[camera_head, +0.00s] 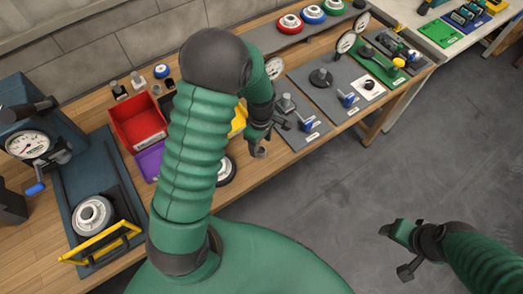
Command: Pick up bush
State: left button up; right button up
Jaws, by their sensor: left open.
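My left gripper (264,140) hangs at the end of the green arm, pointing down over the front edge of the wooden bench. Its jaws are open. A small grey-brown round piece (260,152), possibly the bush, shows right at its fingertips; I cannot tell whether it touches them. My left arm hides part of the bench behind it. My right gripper (396,252) is at the lower right, over the grey floor and away from the bench. Its fingers are spread apart with nothing between them.
The wooden bench (45,240) holds a red bin (138,122), a purple bin (150,160) and a blue press with a dial gauge (28,145). Grey fixture plates (318,98) with clamps lie right of my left gripper. The floor (400,165) at right is clear.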

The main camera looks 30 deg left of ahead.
aim_at(262, 149)
pick_arm(q)
jog(key=f, duration=0.3)
jog(key=shift+d+f, duration=0.3)
jog(key=shift+f, duration=0.05)
jog(key=shift+w+a+f, duration=0.15)
jog(key=shift+a+f, duration=0.1)
jog(key=shift+a, duration=0.3)
jog(key=c, duration=0.4)
jog(key=shift+d+r, duration=0.15)
jog(key=shift+d, duration=0.25)
grip_shut()
